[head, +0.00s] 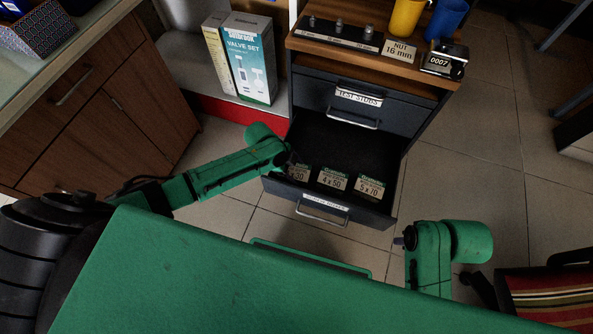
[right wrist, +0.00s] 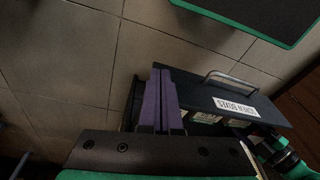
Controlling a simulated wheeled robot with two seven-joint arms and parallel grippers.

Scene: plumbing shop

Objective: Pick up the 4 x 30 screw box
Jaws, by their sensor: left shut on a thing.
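The 4 x 30 screw box (head: 299,173) is at the left end of a row of small labelled boxes in the open lower drawer (head: 352,206). Its label is partly covered, and only "30" reads clearly. My left gripper (head: 290,163) reaches into the drawer from the left and is shut on this box; its fingers are mostly hidden by my arm. My right gripper (head: 399,241) is right of the drawer, empty; in the right wrist view its purple fingers (right wrist: 166,90) lie together, shut.
The 4 x 50 box (head: 332,179) and 5 x 70 box (head: 370,187) stand just right in the drawer. The upper drawer (head: 355,103) is closed. Cups, a nut sign (head: 399,50) and a counter (head: 443,60) stand on top. A valve set box (head: 250,60) stands behind left.

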